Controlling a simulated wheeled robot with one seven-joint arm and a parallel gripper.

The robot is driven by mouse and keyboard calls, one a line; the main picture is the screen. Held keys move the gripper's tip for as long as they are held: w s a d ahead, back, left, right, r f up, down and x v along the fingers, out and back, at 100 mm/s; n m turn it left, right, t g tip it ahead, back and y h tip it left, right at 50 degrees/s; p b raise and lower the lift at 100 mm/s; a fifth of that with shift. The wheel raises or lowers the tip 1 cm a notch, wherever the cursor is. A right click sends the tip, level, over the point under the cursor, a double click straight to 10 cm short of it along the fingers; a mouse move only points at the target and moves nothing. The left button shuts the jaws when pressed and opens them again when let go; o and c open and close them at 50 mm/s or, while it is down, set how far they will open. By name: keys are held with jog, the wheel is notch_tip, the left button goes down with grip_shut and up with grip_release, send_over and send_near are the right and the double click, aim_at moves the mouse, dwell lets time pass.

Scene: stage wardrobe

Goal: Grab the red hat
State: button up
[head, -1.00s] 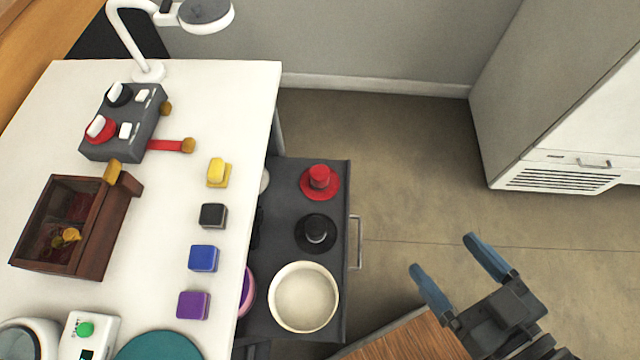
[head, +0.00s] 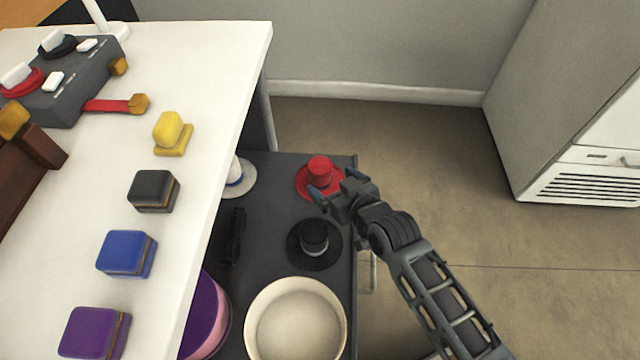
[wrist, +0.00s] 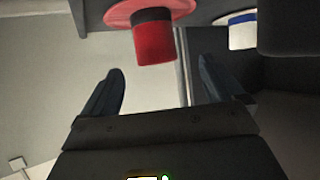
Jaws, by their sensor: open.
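The red hat (head: 320,171) lies at the far right corner of the dark open drawer (head: 265,200), brim down and crown up. In the wrist view the red hat (wrist: 154,42) shows with a dark band, just beyond the fingertips and between their lines. My gripper (head: 331,193) is at the near right side of the hat, its fingers spread apart; it also shows in the wrist view (wrist: 160,75). Nothing is between the fingers. In the head view my fingertips overlap the hat's near brim; I cannot tell whether they touch it.
A black hat (head: 314,240) sits close in front of the red one. A white hat with a blue band (head: 238,178), a cream round hat or bowl (head: 296,325) and a purple-pink item (head: 205,318) share the drawer. The white table (head: 225,70) overhangs its left side.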

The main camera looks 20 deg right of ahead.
aim_at(320, 169)
jog(key=b+x, duration=0.1)
jog(key=x, duration=0.3)
jog(key=b+x, duration=0.1)
jog(key=x, duration=0.3)
jog(key=shift+w+d+b, duration=0.2)
jog(key=shift+b, duration=0.2)
jog(key=c, duration=1)
